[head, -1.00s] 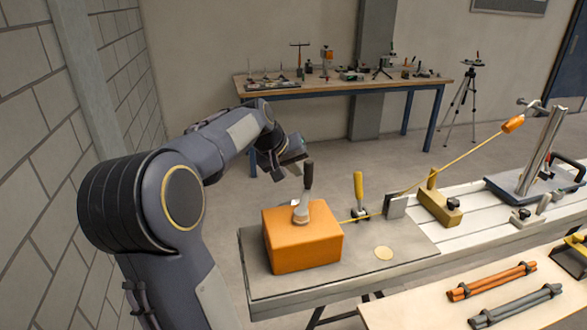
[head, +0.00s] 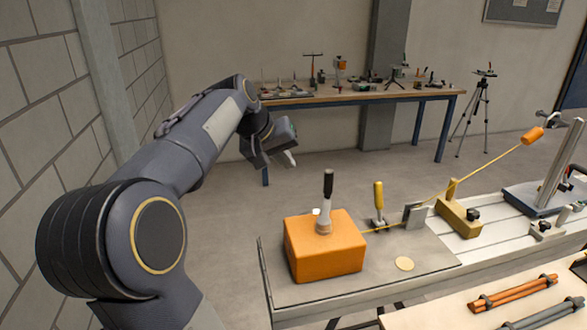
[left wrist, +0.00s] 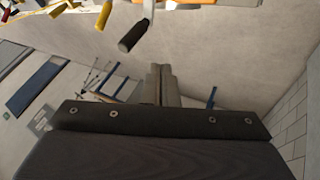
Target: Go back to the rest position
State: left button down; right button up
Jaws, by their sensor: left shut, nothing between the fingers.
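My left gripper (head: 291,158) hangs in the air to the left of and behind the sandbed bench, well apart from it. It is shut and empty. In the left wrist view, its closed fingers (left wrist: 161,85) show at the middle. An orange block (head: 325,250) sits at the left end of the grey bench top (head: 440,254), with a black-handled clamp (head: 328,200) standing at it. That black handle also shows in the left wrist view (left wrist: 133,35). A yellow-handled clamp (head: 379,200) stands just right of the block. My right gripper is not in view.
A yellow cord (head: 480,170) runs from the block to an orange handle (head: 533,135) at the right. A pale front table (head: 425,318) holds orange and grey rods. A workbench (head: 350,98) and a tripod (head: 478,105) stand behind. A block wall (head: 40,110) is at the left.

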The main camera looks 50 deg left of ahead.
pick_arm(q)
jog(key=shift+s+r, duration=0.3)
jog(key=s+d+f+m+h, duration=0.1)
jog(key=s+d+f+m, duration=0.15)
jog(key=d, duration=0.65)
jog(key=s+d+f+m+h, duration=0.2)
jog(key=d+f, duration=0.2)
jog(key=d, duration=0.6)
jog(key=s+d+f+m+g+h, duration=0.1)
jog(key=s+d+f+m, duration=0.3)
jog(key=s+d+f, duration=0.5)
jog(key=d+f+p, duration=0.1)
jog(key=d, duration=0.1)
jog(key=shift+d+f+g, duration=0.3)
jog(key=shift+d+g, duration=0.05)
jog(key=shift+g, duration=0.05)
